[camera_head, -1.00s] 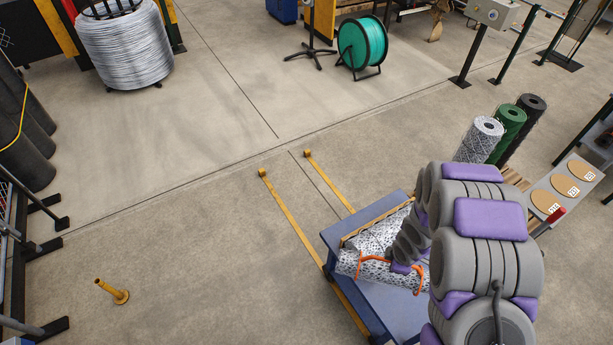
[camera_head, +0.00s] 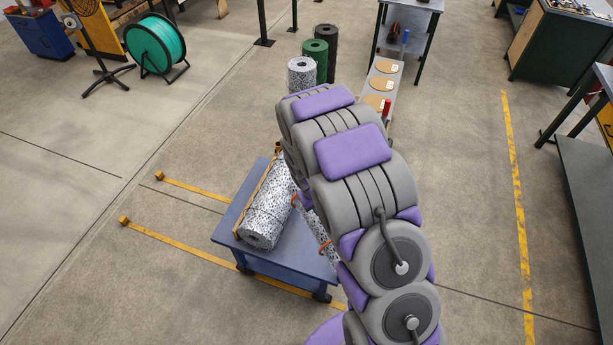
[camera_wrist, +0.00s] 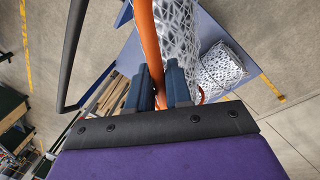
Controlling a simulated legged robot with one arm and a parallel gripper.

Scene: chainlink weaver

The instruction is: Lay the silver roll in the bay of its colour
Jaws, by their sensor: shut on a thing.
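The silver roll (camera_head: 309,222), a white and black mesh-patterned roll with an orange strap (camera_head: 326,247), shows partly behind my arm over the blue cart. In the wrist view, my gripper (camera_wrist: 160,88) is shut on the orange strap (camera_wrist: 148,40), with the silver roll (camera_wrist: 184,30) hanging just beyond the fingers. A second silver mesh roll (camera_head: 266,205) lies on the blue cart (camera_head: 290,256); it also shows in the wrist view (camera_wrist: 220,68). Upright silver (camera_head: 301,72), green (camera_head: 315,58) and dark (camera_head: 326,42) rolls stand at the back. My arm hides the floor in front of them.
A narrow grey board (camera_head: 391,68) with tan discs stands right of the upright rolls. Grey table (camera_head: 415,5) and dark benches (camera_head: 590,185) stand at back and right. A teal reel (camera_head: 155,46) is at upper left. Floor right of my arm is clear.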

